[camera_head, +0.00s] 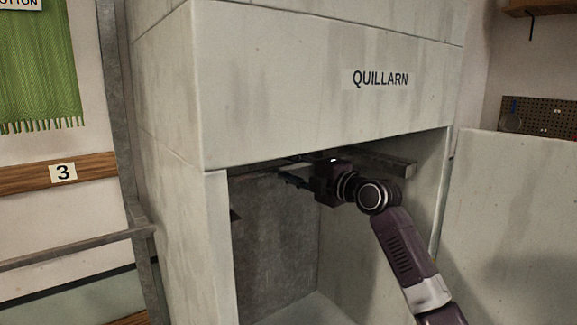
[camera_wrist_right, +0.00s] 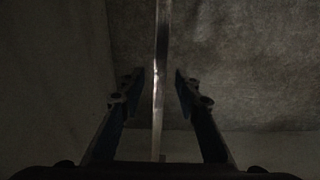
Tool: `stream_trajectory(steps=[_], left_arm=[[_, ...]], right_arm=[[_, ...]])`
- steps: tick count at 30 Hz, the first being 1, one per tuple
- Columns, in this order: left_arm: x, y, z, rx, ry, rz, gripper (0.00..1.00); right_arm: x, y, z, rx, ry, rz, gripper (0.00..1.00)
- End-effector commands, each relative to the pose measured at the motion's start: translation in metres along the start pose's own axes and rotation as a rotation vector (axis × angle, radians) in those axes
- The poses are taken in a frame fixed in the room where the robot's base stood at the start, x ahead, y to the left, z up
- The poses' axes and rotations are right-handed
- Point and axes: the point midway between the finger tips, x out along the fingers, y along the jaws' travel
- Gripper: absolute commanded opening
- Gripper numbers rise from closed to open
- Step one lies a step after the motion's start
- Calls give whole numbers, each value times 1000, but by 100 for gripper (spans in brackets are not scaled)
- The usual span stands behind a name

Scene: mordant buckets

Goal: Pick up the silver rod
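The silver rod (camera_wrist_right: 161,60) shows in the right wrist view as a thin, pale bar running from the top edge down between the fingers. My right gripper (camera_wrist_right: 159,78) is open, with one finger on each side of the rod and a visible gap to both. In the head view my right gripper (camera_head: 284,176) reaches into the upper part of the open QUILLARN cabinet, just below its lintel. I cannot clearly make out the rod in the head view; the lintel and gripper may hide it. My left gripper is not in view.
The pale concrete cabinet (camera_head: 300,85) has a low overhanging front above my arm and a side wall at left. A grey ledge (camera_head: 388,163) runs under the lintel at right. The cavity below the gripper looks empty. A pale panel (camera_head: 515,220) stands at right.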

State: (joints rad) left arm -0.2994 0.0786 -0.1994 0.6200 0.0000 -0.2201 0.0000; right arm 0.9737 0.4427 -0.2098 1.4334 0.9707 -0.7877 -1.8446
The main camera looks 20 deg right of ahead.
Motion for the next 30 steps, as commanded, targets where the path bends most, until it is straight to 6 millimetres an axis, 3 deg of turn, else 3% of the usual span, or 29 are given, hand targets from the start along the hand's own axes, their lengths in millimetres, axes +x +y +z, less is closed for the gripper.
stream_trajectory(steps=[8, 23, 30], left_arm=[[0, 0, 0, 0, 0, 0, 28], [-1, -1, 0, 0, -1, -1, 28], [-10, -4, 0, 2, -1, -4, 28]], right_arm=[[0, 0, 0, 0, 0, 0, 0], [0, 3, 0, -1, 0, 2, 0], [2, 17, -5, -1, -3, 4, 0]])
